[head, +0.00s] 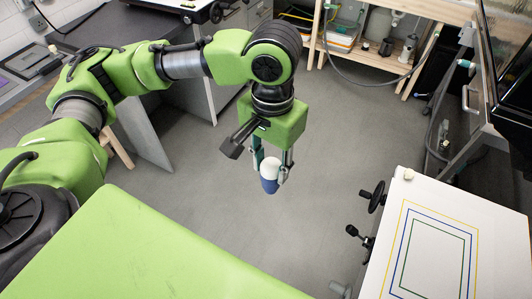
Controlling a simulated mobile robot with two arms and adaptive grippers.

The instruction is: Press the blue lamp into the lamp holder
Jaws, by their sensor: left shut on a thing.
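My left gripper (272,163) points down over open floor near the middle of the head view. It is shut on the blue lamp (269,186), which has a white upper part and a blue lower end. The lamp hangs between the two fingers and touches nothing below. I cannot make out the lamp holder in this view. My right gripper is not in view.
A white board (463,255) with yellow, blue and green rectangle outlines stands at the right, with black knobs (372,196) on its left side. A wooden shelf (375,52) stands at the back. The grey floor (330,150) between is clear.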

